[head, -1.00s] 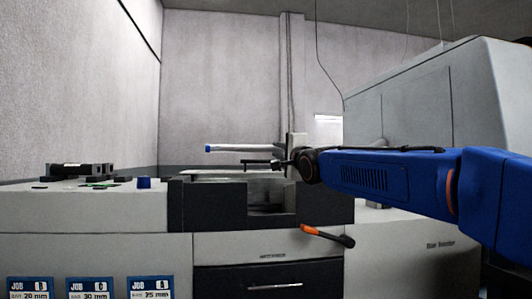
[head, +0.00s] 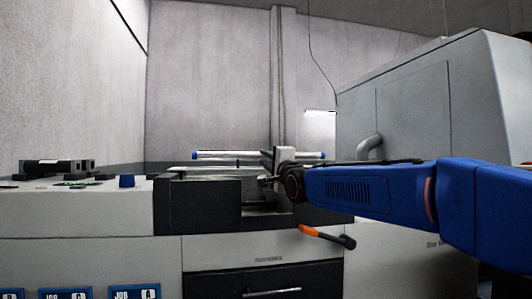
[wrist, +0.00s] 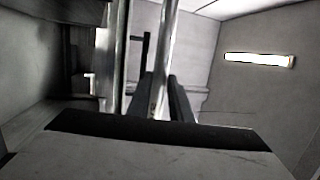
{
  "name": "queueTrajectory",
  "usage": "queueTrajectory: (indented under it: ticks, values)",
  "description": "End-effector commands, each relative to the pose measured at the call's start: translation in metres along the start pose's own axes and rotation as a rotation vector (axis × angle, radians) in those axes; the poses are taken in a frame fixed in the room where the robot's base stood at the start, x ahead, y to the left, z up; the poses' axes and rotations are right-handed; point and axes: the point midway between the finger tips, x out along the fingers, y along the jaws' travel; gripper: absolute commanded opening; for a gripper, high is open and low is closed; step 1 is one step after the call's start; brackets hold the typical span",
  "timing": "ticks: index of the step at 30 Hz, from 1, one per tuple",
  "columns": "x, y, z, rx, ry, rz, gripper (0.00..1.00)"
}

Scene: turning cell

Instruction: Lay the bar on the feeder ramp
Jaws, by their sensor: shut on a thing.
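The bar (head: 225,154) is silvery with blue ends and lies level across the head view, above and behind the machine's dark recess. My gripper (head: 272,165) is at the bar, which sticks out on both sides of it. In the wrist view the bar (wrist: 166,45) runs up between the fingers of my gripper (wrist: 160,100), which are shut on it. A pale flat strip (head: 205,171) below the bar may be the feeder ramp; I cannot tell for sure. The bar appears apart from it.
A large grey housing (head: 420,110) rises at the right.

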Motion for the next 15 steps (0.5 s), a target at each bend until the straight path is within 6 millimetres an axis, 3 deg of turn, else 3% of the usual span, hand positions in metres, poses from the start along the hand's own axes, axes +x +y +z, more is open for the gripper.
queueTrajectory:
  ticks: [15]
  values:
    - [-0.011,0.043,0.002,0.001,0.000,-0.002,0.00]
